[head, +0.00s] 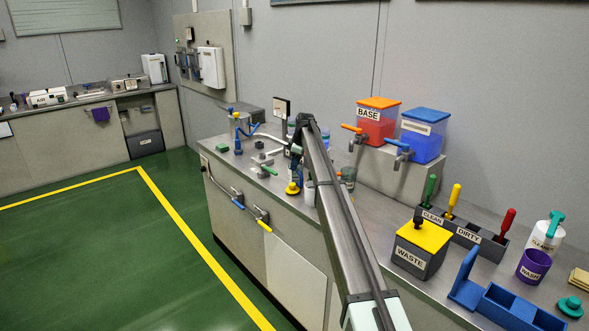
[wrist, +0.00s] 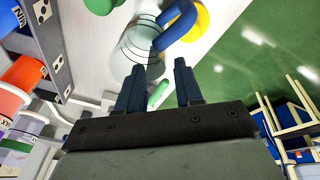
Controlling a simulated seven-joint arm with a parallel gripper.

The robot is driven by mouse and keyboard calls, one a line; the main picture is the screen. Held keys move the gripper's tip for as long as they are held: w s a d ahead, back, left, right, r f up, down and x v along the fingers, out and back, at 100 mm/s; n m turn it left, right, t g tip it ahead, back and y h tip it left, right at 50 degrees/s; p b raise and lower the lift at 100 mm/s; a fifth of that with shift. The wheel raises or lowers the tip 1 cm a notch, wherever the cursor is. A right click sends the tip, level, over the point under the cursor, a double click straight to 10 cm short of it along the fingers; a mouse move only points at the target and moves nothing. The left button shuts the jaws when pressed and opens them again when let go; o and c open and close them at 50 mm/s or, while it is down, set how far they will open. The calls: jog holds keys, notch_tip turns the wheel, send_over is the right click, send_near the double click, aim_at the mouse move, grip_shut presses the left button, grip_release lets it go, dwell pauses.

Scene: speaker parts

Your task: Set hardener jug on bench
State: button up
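A clear, ringed vessel (wrist: 143,48) with a curved blue handle (wrist: 178,24) shows in the wrist view, just beyond my fingertips; it looks like the hardener jug, but no label is readable. My gripper (wrist: 159,66) has its two dark blue fingers apart, with a gap between them and nothing visibly clamped. In the head view my arm covers the gripper area, so the jug cannot be made out clearly there. The grey bench (head: 395,205) runs along the wall under my arm.
Orange (head: 377,127) and blue (head: 422,142) dispensers stand on a raised block at the wall.

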jog(key=v, duration=0.8)
jog(key=shift+o, duration=1.2)
jog(key=shift+s+r, duration=0.1)
jog(key=shift+r, duration=0.35)
